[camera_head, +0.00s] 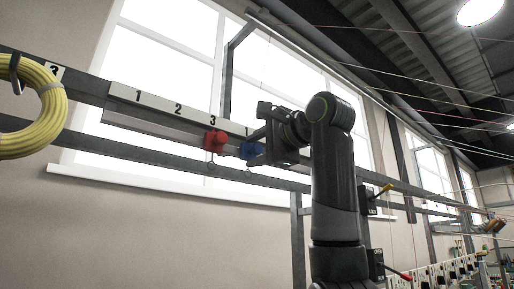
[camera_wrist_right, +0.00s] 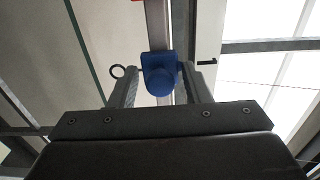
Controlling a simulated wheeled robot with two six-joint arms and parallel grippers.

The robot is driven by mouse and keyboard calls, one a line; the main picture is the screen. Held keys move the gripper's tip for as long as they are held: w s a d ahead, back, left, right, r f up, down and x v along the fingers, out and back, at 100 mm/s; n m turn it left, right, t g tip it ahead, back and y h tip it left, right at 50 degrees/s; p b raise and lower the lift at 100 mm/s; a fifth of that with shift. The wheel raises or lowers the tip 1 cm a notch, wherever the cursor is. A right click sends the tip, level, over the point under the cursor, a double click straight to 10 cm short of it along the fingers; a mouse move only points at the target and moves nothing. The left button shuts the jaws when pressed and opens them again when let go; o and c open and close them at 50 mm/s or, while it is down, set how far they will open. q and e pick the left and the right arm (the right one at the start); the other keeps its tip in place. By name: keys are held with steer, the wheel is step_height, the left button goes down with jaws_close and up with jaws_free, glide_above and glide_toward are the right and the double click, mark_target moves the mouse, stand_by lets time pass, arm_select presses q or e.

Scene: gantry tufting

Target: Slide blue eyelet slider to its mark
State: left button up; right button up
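The blue eyelet slider (camera_head: 250,150) sits on the rail (camera_head: 160,125), just right of a red slider (camera_head: 214,141). In the right wrist view the blue slider (camera_wrist_right: 160,78) shows a round knob, with a small ring eyelet (camera_wrist_right: 117,71) out to its left. My right gripper (camera_head: 268,148) is at the blue slider, its fingers on either side of the body. Whether both fingers press on it cannot be told. A label strip above the rail reads 1, 2, 3 (camera_head: 178,109), then another 1 (camera_head: 247,131) by the blue slider. My left gripper is out of view.
A yellow coil (camera_head: 40,112) hangs at the left end of the beam. Levers with orange (camera_head: 386,189) and red (camera_head: 404,276) handles stand to the right of my right arm. Thin threads cross the upper right. Windows lie behind the rail.

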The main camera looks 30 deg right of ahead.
jaws_close()
steer(key=d, duration=0.8)
steer(key=shift+w, duration=0.3)
steer(key=shift+o, duration=0.6)
jaws_free()
steer(key=shift+w, duration=0.1)
steer(key=s+d+b, duration=0.1)
steer(key=s+b, duration=0.5)
steer(key=s, duration=1.1)
steer(key=shift+s+d, duration=0.25)
